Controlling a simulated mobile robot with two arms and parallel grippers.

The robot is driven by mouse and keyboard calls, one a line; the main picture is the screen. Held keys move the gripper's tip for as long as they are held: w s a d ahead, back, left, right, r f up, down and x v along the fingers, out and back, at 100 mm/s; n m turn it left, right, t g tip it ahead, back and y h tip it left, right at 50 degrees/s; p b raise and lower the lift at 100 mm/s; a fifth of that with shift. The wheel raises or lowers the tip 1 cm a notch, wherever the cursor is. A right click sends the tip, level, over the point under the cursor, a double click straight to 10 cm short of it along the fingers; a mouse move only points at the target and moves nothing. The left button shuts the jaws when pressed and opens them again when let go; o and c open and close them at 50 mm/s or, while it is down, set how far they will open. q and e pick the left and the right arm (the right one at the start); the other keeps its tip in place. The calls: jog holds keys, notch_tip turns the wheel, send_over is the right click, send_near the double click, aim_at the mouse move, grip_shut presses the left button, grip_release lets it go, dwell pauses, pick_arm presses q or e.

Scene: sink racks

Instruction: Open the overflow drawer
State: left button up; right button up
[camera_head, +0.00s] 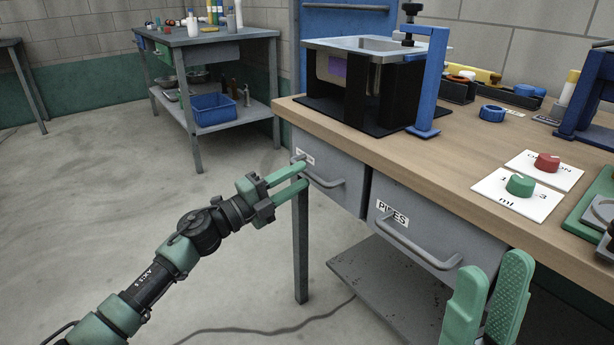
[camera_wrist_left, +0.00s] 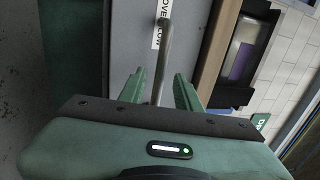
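The overflow drawer (camera_head: 346,187) is the left grey drawer under the wooden bench top, and its front looks flush and closed. Its label reads OVERFLOW in the left wrist view (camera_wrist_left: 158,30). My left gripper (camera_head: 304,171) is at the left end of the bar handle (camera_head: 335,184). In the left wrist view the handle (camera_wrist_left: 164,50) runs between the two open fingers (camera_wrist_left: 160,82); neither finger is clearly touching it. My right gripper (camera_head: 492,268) is low at the right, fingers apart and empty, in front of the bench.
The PIPES drawer (camera_head: 440,232) with its own handle is just right. A black stand with a metal top (camera_head: 365,85) and a blue clamp (camera_head: 430,90) occupy the bench top above. A bench leg (camera_head: 301,245) and lower shelf (camera_head: 385,290) stand below.

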aim_at(307, 172)
pick_arm(q)
jog(key=shift+b+x, duration=0.35)
jog(key=shift+x, duration=1.3)
grip_shut()
jog(key=shift+f, duration=0.1)
